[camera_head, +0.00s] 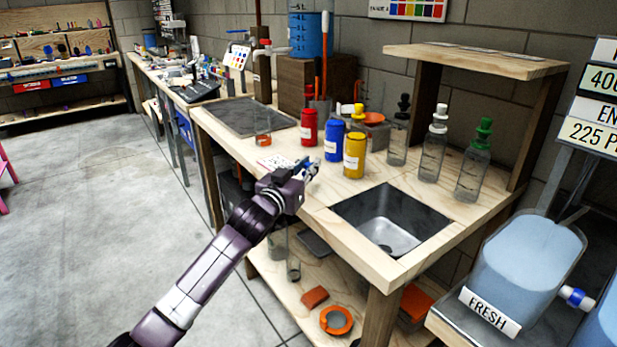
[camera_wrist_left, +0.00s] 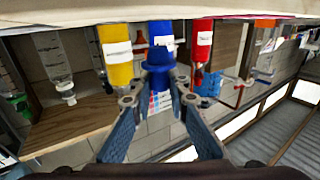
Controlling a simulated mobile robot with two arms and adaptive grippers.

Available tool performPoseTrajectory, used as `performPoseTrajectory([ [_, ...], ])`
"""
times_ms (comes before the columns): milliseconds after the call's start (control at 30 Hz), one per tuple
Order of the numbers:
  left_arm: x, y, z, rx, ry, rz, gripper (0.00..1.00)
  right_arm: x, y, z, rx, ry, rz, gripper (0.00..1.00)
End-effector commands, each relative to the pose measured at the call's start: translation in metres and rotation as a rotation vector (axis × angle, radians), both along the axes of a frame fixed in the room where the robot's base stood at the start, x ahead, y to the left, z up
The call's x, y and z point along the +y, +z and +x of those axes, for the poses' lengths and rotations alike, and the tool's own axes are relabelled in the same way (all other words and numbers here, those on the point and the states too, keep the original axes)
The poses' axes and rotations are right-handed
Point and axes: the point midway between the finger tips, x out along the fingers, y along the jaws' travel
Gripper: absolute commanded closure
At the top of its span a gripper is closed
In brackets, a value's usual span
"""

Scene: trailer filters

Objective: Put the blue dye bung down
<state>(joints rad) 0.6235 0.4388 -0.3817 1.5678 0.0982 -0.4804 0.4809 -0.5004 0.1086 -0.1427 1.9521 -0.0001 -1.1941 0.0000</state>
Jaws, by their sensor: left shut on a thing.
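My left gripper (camera_head: 300,170) is over the front part of the wooden bench top (camera_head: 262,182), left of the dye bottles. In the left wrist view my left gripper (camera_wrist_left: 159,92) is shut on the blue dye bung (camera_wrist_left: 158,76), which sits between its fingertips. In the wrist view the blue dye bottle (camera_wrist_left: 160,34) lies right behind the bung. In the head view the blue dye bottle (camera_head: 334,142) stands upright with no bung seen on its top; the gripper is apart from it. Whether the bung touches the bench is unclear. My right gripper is not in view.
A red bottle (camera_head: 309,128) and a yellow bottle (camera_head: 354,157) flank the blue one. Clear bottles (camera_head: 433,150) stand farther right. A sink (camera_head: 392,222) is set in the bench at front right. A glass beaker (camera_head: 263,126) and a dark mat (camera_head: 246,116) lie left.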

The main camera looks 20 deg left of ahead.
Motion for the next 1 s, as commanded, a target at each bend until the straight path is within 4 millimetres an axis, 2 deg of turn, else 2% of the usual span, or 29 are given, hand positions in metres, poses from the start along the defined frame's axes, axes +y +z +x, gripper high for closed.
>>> performPoseTrajectory([
  [33,0.0,-0.012,0.0,0.005,0.001,0.0,0.97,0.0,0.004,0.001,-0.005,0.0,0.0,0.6],
  [200,0.0,-0.027,0.0,0.003,0.001,0.0,0.97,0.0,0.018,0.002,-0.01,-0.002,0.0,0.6],
  [600,0.0,-0.031,0.0,0.002,0.0,-0.001,0.97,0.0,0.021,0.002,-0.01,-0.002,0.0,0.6],
  [633,0.0,-0.03,0.0,0.001,0.0,-0.001,0.82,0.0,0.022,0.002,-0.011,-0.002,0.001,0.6],
  [767,0.0,-0.03,0.0,0.002,0.0,0.0,0.67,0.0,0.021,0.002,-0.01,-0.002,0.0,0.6],
  [1000,0.0,-0.029,0.0,0.002,0.0,0.0,0.67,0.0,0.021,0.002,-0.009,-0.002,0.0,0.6],
])
